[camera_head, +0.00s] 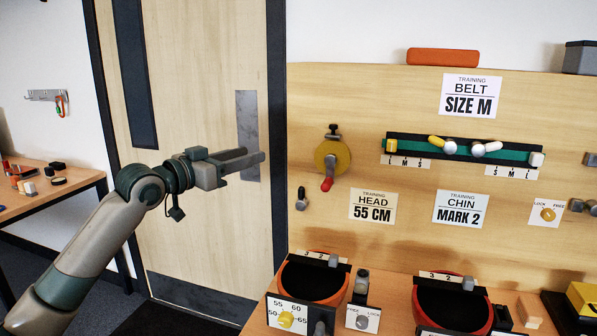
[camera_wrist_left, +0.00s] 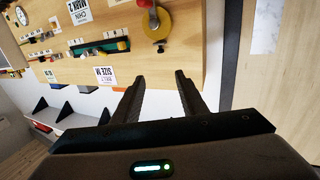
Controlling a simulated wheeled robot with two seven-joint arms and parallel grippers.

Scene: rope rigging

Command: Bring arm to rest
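My left gripper (camera_head: 250,160) reaches in from the left in the head view, held in the air in front of the door. Its two fingers point right, toward the left edge of the wooden training board (camera_head: 400,100). In the left wrist view the left gripper (camera_wrist_left: 158,82) has its fingers apart, with nothing between them. The yellow disc with a red-tipped lever (camera_head: 332,158) is on the board to the right of the gripper and is not touched. It also shows beyond the fingers in the left wrist view (camera_wrist_left: 152,26). My right gripper is not in view.
A bench below the board holds two red-rimmed, dark bowl-like items (camera_head: 313,278) (camera_head: 453,303). A green belt strip (camera_head: 462,149) is mounted on the board. A side table (camera_head: 50,188) with small items stands at left. Open space lies before the door (camera_head: 205,90).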

